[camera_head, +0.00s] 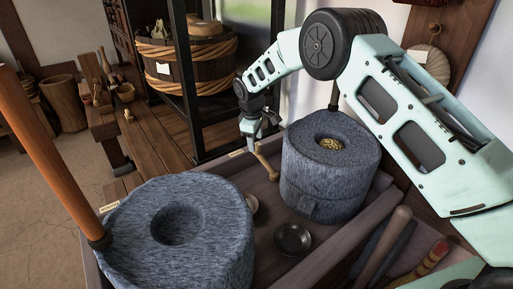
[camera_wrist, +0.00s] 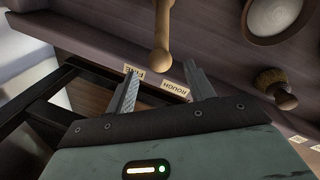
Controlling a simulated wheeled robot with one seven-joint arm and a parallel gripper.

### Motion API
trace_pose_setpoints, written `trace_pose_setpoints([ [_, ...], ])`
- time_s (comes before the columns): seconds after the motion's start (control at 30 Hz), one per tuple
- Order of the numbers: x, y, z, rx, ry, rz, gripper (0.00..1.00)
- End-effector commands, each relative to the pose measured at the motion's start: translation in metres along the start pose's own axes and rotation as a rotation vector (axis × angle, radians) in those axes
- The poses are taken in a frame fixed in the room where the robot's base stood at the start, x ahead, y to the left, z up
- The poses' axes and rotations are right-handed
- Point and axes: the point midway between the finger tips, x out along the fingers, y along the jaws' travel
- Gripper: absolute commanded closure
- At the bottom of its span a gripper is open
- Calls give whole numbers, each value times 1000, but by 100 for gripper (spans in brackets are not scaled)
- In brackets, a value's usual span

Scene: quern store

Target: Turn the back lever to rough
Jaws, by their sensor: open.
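The back lever (camera_head: 265,161) is a pale wooden handle with a knob end, sticking out at the left of the back quern (camera_head: 312,190). In the wrist view the lever (camera_wrist: 162,35) points down, its knob between the FINE label (camera_wrist: 133,71) and the ROUGH label (camera_wrist: 174,88). My gripper (camera_head: 250,130) is above the knob in the head view. In the wrist view my gripper (camera_wrist: 162,78) is open, with one finger on each side of the knob's end. I see no contact. The lever's pivot end is hidden.
The front quern (camera_head: 225,220) with an upright wooden handle (camera_head: 40,150) stands at the lower left. A dark dish (camera_head: 292,239) lies between the querns. A brush (camera_wrist: 272,80) and a pale bowl (camera_wrist: 278,14) show in the wrist view. A black post (camera_head: 186,85) stands behind my gripper.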

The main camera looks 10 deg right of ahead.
Motion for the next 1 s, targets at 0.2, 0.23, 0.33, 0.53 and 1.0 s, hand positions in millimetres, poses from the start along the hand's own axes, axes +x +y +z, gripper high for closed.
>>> trace_pose_setpoints([
  [0.2,-54,1,-1,0,3,2,47],
  [0.23,-60,1,0,0,3,2,47],
  [0.33,-76,1,0,0,2,1,47],
  [0.53,-93,0,0,0,0,0,47],
  [1.0,-95,4,4,42,-2,4,86],
])
